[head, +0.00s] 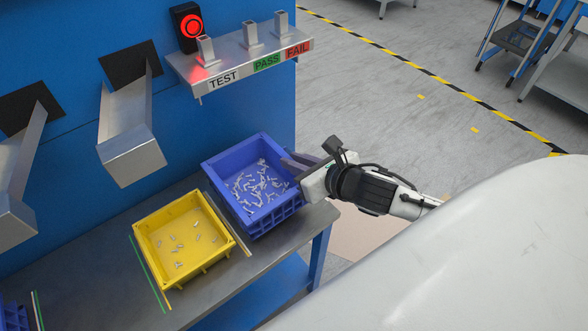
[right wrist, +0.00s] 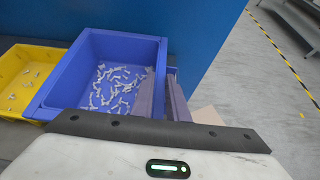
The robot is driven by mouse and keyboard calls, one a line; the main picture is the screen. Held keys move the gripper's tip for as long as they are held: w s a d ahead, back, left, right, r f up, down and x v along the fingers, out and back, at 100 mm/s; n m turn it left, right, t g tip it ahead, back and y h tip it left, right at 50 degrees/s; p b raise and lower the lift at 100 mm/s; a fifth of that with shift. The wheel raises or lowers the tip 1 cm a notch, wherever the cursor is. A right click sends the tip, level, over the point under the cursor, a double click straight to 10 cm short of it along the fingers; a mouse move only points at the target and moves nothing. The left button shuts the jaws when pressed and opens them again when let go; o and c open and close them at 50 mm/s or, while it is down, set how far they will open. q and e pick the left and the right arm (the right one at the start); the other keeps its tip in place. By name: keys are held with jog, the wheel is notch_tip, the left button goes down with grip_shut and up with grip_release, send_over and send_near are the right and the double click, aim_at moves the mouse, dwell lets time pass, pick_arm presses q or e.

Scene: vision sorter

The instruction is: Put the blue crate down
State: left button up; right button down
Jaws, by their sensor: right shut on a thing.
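The blue crate (head: 276,219) is at the right end of the grey table, with many small pale parts inside. It looks level; I cannot tell whether its bottom touches the tabletop. My right gripper (head: 303,166) comes in from the right and is shut on the crate's right wall. In the right wrist view, one finger of the gripper (right wrist: 162,95) is inside the blue crate (right wrist: 58,84) and the other outside its wall. My left gripper is not in view.
A yellow crate (head: 206,263) with several small parts stands just left of the blue one. Metal chutes (head: 130,135) hang from the blue wall above. A shelf (head: 237,68) labelled TEST, PASS and FAIL juts out behind, beside a lit red lamp (head: 191,27). The table's right edge is close.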

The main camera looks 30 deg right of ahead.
notch_tip(320, 180, down, 2)
jog(key=shift+f, duration=0.15)
jog(key=c, duration=1.7)
grip_release()
jog(key=shift+f, duration=0.1)
jog(key=shift+c, duration=0.2)
jog(key=a+p+v, duration=0.1)
jog(key=v, duration=1.1)
jog(key=shift+d, duration=0.5)
jog(key=shift+w, duration=0.1)
